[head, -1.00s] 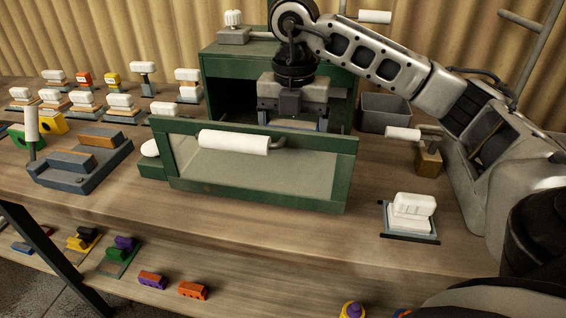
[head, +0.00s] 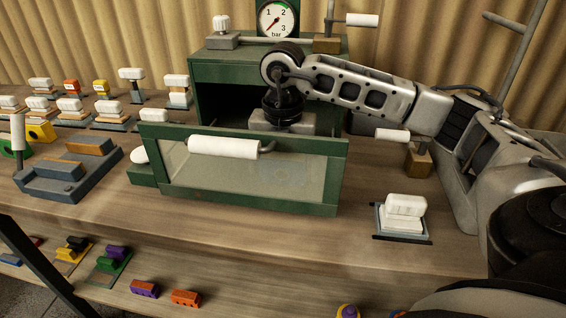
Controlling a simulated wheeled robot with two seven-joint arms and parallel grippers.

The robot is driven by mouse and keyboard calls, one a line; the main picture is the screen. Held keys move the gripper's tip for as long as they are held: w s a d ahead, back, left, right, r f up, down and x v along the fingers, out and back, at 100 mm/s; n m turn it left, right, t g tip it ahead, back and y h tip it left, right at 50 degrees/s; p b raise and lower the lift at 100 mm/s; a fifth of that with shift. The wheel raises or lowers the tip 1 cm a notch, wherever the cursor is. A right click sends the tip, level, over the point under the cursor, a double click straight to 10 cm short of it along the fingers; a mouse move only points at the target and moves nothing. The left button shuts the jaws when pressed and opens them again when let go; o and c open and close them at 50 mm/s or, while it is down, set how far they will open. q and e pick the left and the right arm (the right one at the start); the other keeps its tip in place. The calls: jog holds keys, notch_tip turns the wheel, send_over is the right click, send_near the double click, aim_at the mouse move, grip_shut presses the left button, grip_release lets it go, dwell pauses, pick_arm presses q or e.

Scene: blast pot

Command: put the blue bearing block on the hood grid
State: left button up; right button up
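The green hood (head: 222,72) stands at the back centre, with its dark opening facing me. Its green-framed clear front panel (head: 200,182), with a white handle, is tilted out in front. My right gripper (head: 283,122) points down behind the panel's top edge, at the hood's mouth. Its fingers are hidden by the panel, so I cannot tell whether they are open or shut. A faint bluish shape shows through the panel below the gripper. I cannot clearly make out the blue bearing block or the hood grid. My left gripper is out of view.
A pressure gauge (head: 276,18) stands on top behind the hood. A white block on a small tray (head: 403,237) sits at the right front. A grey fixture (head: 70,178) and several white-topped parts stand left. The wood in front of the panel is clear.

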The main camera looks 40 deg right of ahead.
jog(key=shift+r, duration=0.6)
notch_tip(320, 180, up, 10)
jog(key=shift+p, duration=0.75)
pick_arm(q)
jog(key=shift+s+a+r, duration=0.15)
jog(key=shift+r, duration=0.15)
pick_arm(e)
jog(key=shift+r, duration=0.55)
